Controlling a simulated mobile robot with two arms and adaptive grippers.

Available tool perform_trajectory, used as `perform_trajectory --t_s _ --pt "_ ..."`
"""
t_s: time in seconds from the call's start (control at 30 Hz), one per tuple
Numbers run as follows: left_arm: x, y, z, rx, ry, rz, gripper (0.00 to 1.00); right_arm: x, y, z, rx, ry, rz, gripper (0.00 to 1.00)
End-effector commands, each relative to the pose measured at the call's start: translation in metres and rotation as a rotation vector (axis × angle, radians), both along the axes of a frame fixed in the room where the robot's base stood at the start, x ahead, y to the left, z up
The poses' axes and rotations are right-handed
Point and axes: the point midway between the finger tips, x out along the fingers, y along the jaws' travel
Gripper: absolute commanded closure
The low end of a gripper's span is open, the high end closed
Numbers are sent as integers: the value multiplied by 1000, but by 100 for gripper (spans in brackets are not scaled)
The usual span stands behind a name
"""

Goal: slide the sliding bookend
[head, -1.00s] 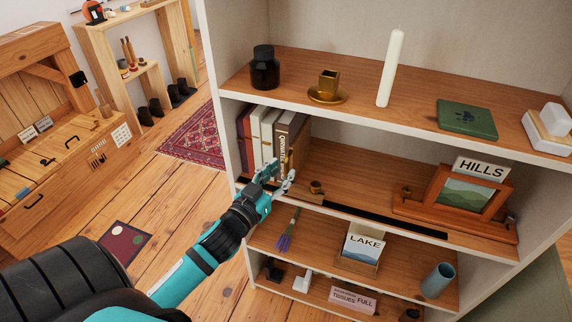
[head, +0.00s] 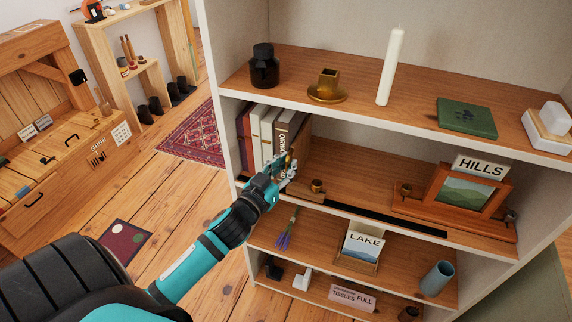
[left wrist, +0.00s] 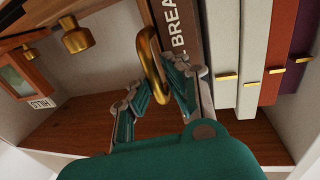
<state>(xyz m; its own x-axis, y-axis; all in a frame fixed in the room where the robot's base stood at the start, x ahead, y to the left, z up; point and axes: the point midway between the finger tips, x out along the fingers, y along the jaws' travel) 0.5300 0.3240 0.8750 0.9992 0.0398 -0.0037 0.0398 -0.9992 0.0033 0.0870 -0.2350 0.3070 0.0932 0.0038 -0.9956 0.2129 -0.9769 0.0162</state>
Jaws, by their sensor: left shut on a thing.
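The sliding bookend (head: 302,148) is a wooden panel standing upright at the right end of a row of books (head: 265,135) on the middle shelf. A curved brass handle (left wrist: 152,55) shows large in the left wrist view, beside a brown book spine (left wrist: 190,40). My left gripper (head: 286,172) is at the front of the bookend. In the left wrist view its fingers (left wrist: 155,88) are shut on the brass handle, one on each side. The gripper hides the lower front of the bookend in the head view. My right gripper is not in view.
A dark strip (head: 385,219) runs along the shelf front. A framed picture (head: 466,190) stands farther right, with bare shelf between. The upper shelf board (head: 360,95) is overhead.

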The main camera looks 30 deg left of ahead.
Motion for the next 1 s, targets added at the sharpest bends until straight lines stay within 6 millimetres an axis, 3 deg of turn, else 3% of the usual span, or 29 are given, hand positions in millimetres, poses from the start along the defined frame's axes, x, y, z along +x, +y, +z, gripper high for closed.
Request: perform_trajectory --t_s 0.67,0.7,0.87,1.0 --pt "2 -6 4 10 -11 -3 100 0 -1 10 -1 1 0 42" --pt "2 -6 5 10 -11 -3 89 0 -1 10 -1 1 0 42" --pt "2 -6 5 9 -13 -3 68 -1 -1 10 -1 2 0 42" --pt "2 -5 6 8 -14 -3 66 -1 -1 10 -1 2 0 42"
